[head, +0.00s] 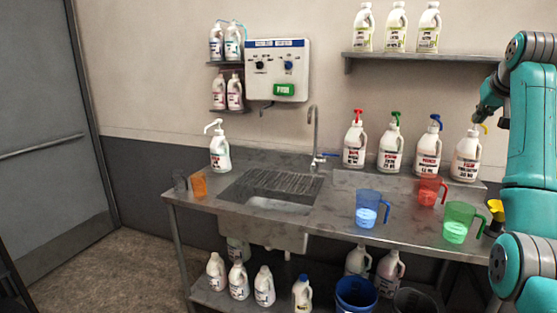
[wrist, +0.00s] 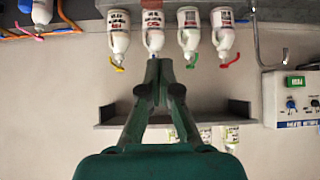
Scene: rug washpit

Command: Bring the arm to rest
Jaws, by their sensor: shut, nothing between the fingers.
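My gripper (wrist: 158,68) shows in the wrist view with its two green fingers drawn together at the tips and nothing between them. That view is upside down. The fingertips show in front of the wall, in line with a white pump bottle (wrist: 152,32), and appear apart from it. In the head view my teal arm stands raised at the right edge. A dark part at its end is near the blue- and yellow-topped bottles; the fingers are not clear there.
The steel counter (head: 335,217) holds blue (head: 369,196), red (head: 428,197) and green (head: 461,212) jugs close to my arm. A wall shelf (head: 420,57) with three bottles is above. A sink (head: 270,190) is mid-counter; bottles and a blue bucket (head: 355,292) are below.

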